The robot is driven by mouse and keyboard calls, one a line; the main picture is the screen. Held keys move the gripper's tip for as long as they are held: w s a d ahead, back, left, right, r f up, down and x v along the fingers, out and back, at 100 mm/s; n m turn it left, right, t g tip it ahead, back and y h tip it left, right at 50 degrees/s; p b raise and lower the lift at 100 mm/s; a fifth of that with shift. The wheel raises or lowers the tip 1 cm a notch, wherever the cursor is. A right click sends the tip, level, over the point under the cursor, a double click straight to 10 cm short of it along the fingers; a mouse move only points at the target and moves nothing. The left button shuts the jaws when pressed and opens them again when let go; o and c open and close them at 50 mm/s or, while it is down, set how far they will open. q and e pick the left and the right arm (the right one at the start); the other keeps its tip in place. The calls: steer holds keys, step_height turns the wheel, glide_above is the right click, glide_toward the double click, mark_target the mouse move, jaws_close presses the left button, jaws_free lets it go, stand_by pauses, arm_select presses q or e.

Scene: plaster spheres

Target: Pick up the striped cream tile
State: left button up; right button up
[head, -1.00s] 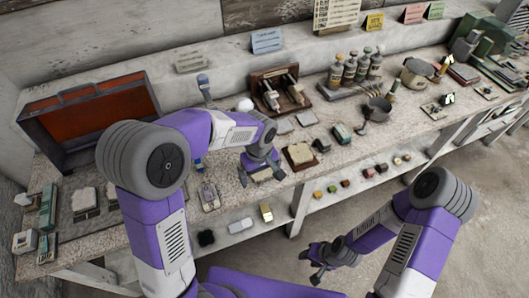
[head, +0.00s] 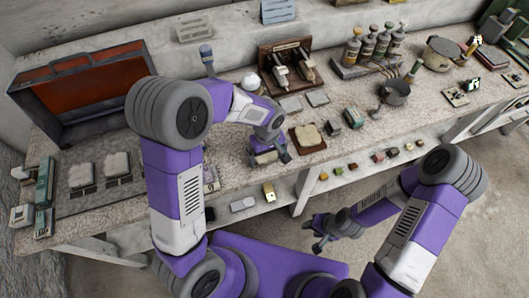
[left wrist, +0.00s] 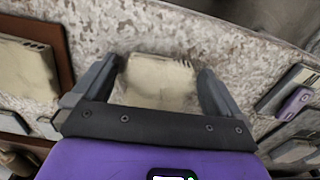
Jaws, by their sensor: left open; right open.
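A cream tile (left wrist: 158,80) with a few short dark notches along its far edge lies on the speckled bench top in the left wrist view. My left gripper (left wrist: 158,88) is open above it, one finger at each side of the tile. I cannot tell whether the fingers touch it. In the head view my left gripper (head: 270,158) is low over the bench near the front edge and mostly hides this tile. My right gripper (head: 320,238) is open and empty, in front of the bench and away from it.
A second cream tile (left wrist: 26,72) lies on a brown board (head: 309,147) to the right in the head view. A red-lined open case (head: 85,95), a wooden rack (head: 278,62), bottles (head: 380,48) and a dark pan (head: 394,92) stand farther back. Small blocks sit on a lower shelf.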

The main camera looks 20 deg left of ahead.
arm_select(q)
steer(key=shift+c, duration=0.5)
steer(key=shift+r, duration=0.1)
steer(key=c, duration=1.1)
